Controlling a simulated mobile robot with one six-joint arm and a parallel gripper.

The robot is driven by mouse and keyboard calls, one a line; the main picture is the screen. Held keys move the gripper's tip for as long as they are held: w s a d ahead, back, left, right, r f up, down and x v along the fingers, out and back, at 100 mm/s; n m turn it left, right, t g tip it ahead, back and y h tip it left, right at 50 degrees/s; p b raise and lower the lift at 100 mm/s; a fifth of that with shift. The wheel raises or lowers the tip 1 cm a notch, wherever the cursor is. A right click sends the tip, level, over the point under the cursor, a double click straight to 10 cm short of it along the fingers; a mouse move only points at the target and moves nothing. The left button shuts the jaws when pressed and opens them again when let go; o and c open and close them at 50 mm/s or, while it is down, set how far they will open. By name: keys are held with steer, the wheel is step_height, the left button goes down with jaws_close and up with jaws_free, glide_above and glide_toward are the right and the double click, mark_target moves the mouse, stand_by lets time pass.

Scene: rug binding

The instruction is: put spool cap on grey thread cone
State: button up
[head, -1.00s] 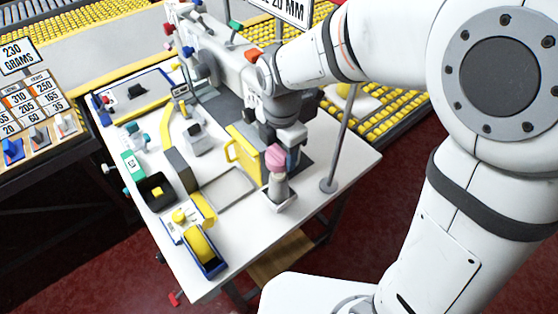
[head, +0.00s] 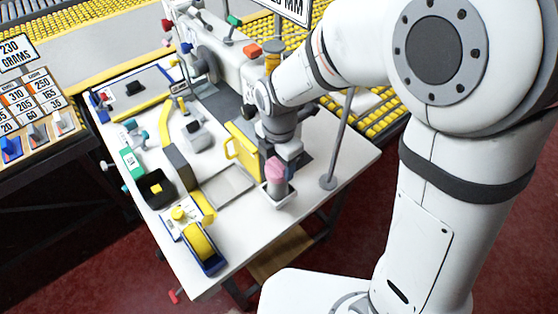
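A pink piece that looks like the spool cap (head: 275,168) shows at the top of the grey thread cone (head: 278,189). From this angle I cannot tell whether it sits on the cone or hangs just over it. The cone stands upright in a small white tray (head: 281,205) at the table's front right. My gripper (head: 288,153) points down just behind and above the pink piece, close to it. The fingers are mostly hidden, so their opening and any grip on the cap do not show.
A yellow holder (head: 243,150) stands close left of my gripper, and a grey pole (head: 341,135) rises to the right. A sewing machine (head: 222,62) is behind. A tape dispenser (head: 203,249) and a shallow grey tray (head: 228,187) lie left on the white table (head: 235,235).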

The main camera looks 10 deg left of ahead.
steer(key=o, duration=0.4)
steer(key=shift+r+p, duration=0.45)
steer(key=shift+r, duration=0.05)
step_height(320, 180, up, 12)
steer(key=shift+f+b, duration=0.1)
steer(key=shift+b, duration=0.4)
